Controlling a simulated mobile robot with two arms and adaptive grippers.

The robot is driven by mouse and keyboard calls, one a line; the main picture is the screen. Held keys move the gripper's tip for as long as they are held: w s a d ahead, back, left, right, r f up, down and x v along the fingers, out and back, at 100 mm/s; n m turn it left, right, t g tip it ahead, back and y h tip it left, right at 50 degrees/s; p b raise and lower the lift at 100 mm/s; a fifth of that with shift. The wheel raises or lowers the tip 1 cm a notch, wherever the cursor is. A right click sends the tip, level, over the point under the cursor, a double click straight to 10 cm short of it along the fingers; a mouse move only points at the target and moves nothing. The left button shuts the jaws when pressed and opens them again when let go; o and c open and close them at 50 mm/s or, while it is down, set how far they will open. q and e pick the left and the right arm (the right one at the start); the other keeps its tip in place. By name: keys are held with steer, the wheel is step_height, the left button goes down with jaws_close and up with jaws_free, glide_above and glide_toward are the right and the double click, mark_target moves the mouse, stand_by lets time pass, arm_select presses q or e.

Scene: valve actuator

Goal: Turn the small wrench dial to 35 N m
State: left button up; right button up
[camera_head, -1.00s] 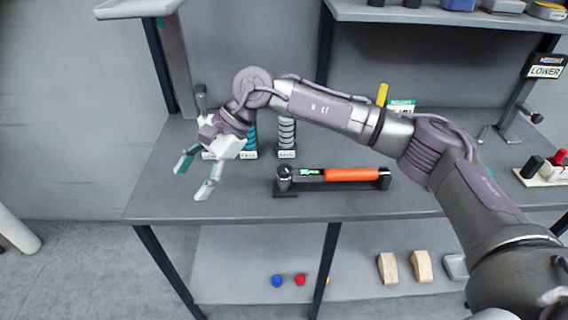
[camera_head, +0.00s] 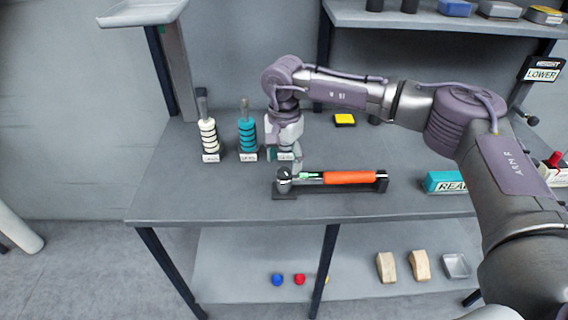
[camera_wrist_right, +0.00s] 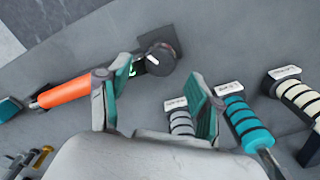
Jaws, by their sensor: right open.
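The small wrench lies on a dark stand on the table, with an orange handle (camera_head: 350,177) and a round dark dial (camera_head: 283,183) at its left end. A small lit green display sits beside the dial. In the right wrist view the dial (camera_wrist_right: 160,58) has a white mark on top; the number is too small to read. My right gripper (camera_head: 290,160) points down just behind and above the dial end, apart from it as far as I can tell. Its two teal-padded fingers are spread and empty in the right wrist view (camera_wrist_right: 155,98). My left gripper is out of view.
Posts with cream rings (camera_head: 208,138) and teal rings (camera_head: 247,135) stand left of my gripper; a grey-ringed one (camera_wrist_right: 182,122) is close to a finger. A teal sign block (camera_head: 446,182) stands right of the wrench. The table's front left is clear.

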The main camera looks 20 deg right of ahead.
mark_target(284, 170)
steer(key=shift+f, duration=1.55)
steer(key=shift+c, duration=0.2)
steer(key=c, duration=1.1)
